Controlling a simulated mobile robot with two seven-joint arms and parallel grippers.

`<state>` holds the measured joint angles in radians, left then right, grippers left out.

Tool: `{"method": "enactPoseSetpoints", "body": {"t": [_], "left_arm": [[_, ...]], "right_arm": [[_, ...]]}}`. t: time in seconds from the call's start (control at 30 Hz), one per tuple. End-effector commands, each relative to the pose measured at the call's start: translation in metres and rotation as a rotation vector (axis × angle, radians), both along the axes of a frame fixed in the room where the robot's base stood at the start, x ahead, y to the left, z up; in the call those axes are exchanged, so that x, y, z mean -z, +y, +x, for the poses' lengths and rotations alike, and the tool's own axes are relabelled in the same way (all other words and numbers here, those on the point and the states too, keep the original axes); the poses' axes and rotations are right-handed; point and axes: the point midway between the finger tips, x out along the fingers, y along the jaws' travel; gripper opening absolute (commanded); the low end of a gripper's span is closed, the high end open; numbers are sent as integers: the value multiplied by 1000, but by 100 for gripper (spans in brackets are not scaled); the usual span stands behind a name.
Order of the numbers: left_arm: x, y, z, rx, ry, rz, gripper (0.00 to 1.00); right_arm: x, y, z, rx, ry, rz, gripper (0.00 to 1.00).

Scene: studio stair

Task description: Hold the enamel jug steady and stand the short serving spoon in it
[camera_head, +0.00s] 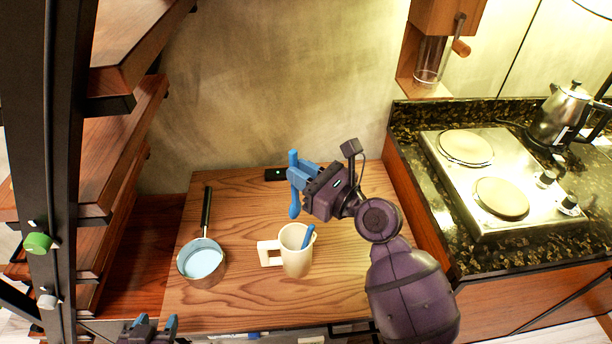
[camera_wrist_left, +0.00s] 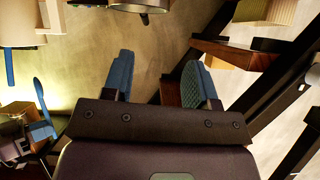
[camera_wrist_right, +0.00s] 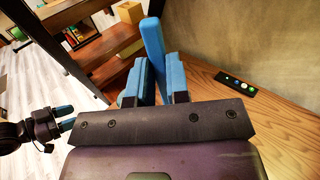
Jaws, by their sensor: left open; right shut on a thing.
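The cream jug (camera_head: 292,262) stands upright on the wooden worktop, its handle to the left. A blue utensil (camera_head: 308,237) leans inside it, its lower part hidden. The jug also shows upside down in the left wrist view (camera_wrist_left: 18,25). My right gripper (camera_head: 297,178) is shut on a blue spoon (camera_head: 294,208), held about upright above and behind the jug, clear of it. The spoon also shows in the right wrist view (camera_wrist_right: 152,42). My left gripper (camera_head: 149,325) is open and empty at the bottom edge, left of and apart from the jug.
A saucepan (camera_head: 203,262) with a dark handle stands left of the jug. A small black device (camera_head: 275,175) lies at the worktop's back edge. Shelves (camera_head: 120,110) rise on the left. A hob (camera_head: 480,180) with a kettle (camera_head: 560,112) is on the right counter.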

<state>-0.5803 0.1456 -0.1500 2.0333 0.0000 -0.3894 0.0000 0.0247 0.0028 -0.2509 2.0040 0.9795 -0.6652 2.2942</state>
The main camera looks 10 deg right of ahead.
Motion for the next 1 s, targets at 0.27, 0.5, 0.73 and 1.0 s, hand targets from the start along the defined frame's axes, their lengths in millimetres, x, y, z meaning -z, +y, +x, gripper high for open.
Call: {"method": "enactPoseSetpoints", "body": {"t": [0.27, 0.5, 0.73, 1.0], "left_arm": [[0, 0, 0, 0, 0, 0, 53], [0, 0, 0, 0, 0, 0, 73], [-12, -3, 20, 14, -41, 2, 100], [-49, -28, 95, 94, -152, -45, 100]], "right_arm": [[-1, 1, 0, 12, 4, 11, 0], [-1, 1, 0, 12, 4, 9, 0], [-1, 1, 0, 11, 4, 9, 0], [-1, 1, 0, 11, 4, 9, 0]]}}
